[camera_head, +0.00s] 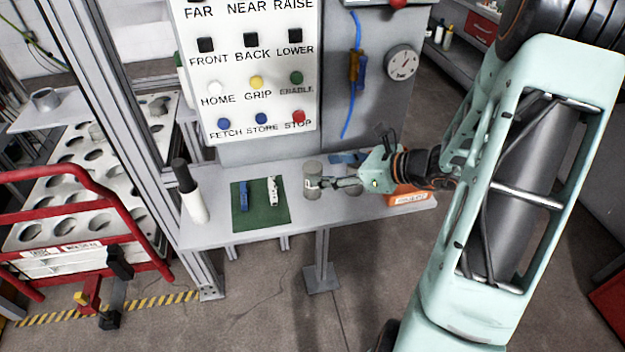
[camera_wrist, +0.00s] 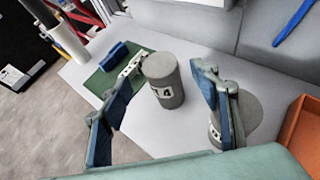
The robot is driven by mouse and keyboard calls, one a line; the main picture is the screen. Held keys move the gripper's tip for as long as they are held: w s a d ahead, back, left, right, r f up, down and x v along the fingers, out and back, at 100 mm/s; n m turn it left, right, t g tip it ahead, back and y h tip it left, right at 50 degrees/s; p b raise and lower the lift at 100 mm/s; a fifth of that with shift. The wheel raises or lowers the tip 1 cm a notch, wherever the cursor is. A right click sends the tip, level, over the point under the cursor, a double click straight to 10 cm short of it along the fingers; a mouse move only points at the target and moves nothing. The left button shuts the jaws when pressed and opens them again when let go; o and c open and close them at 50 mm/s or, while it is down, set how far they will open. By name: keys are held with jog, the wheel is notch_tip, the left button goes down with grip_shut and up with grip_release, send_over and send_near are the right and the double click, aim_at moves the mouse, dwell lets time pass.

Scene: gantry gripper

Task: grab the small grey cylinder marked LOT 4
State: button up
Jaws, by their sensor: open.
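A small grey cylinder (camera_head: 312,168) stands upright on the grey bench. In the wrist view the cylinder (camera_wrist: 165,70) carries a white label ending in 4; the rest of the label is unclear. My gripper (camera_head: 325,183) reaches in from the right at the cylinder's height. In the wrist view my gripper (camera_wrist: 167,68) is open, with the cylinder framed between its blue-padded fingers and a gap showing on each side. How far the fingertips reach around it I cannot tell. A second grey cylinder (camera_wrist: 243,112) stands partly hidden behind the right finger.
A green mat (camera_head: 261,222) with a blue piece (camera_head: 244,197) and a white piece (camera_head: 273,191) lies left of the cylinder. A black-topped white cylinder (camera_head: 195,206) stands farther left. An orange bin (camera_head: 408,197) is at right. The button panel (camera_head: 250,110) rises behind.

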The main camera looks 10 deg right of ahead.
aim_at(319, 169)
jog(key=shift+x, duration=2.75)
grip_shut()
